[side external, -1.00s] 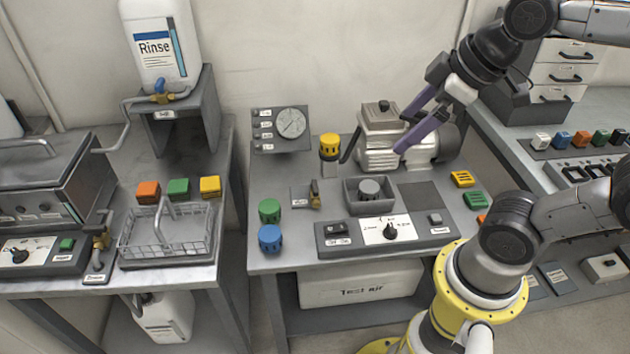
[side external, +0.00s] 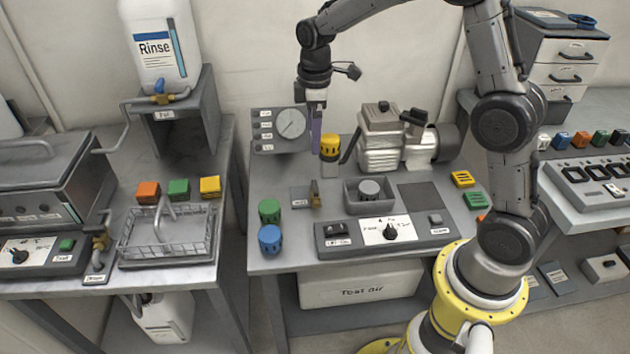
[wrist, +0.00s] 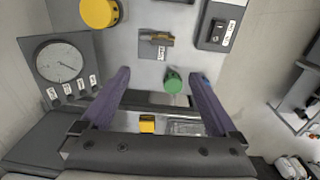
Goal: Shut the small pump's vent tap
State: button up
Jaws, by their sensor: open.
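A small brass tap (side external: 315,193) with a label plate sits on the middle bench, left of the small pump (side external: 393,138). In the wrist view the brass tap (wrist: 157,40) lies beyond my fingertips, on its grey plate; I cannot tell its handle position clearly. My gripper (side external: 316,153) points down above the back of the bench, between the gauge and the yellow-capped part. In the wrist view my gripper (wrist: 159,79) has its purple fingers wide apart with nothing held between them. The tap is not touched.
The gauge panel (side external: 282,131) stands left of my fingers and the yellow cap (side external: 330,145) close on their right. Green (side external: 269,211) and blue (side external: 270,239) caps stand left of the tap. A switch panel (side external: 387,231) lies in front.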

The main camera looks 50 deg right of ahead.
aim_at(315, 186)
notch_tip(315, 186, down, 16)
jog(key=shift+s+d+r, duration=0.1)
jog(key=shift+s+r, duration=0.05)
jog(key=shift+r, duration=0.1)
dwell(0.3)
jog(key=shift+c, duration=0.2)
jog(key=c, duration=1.3)
jog(key=shift+c, duration=0.2)
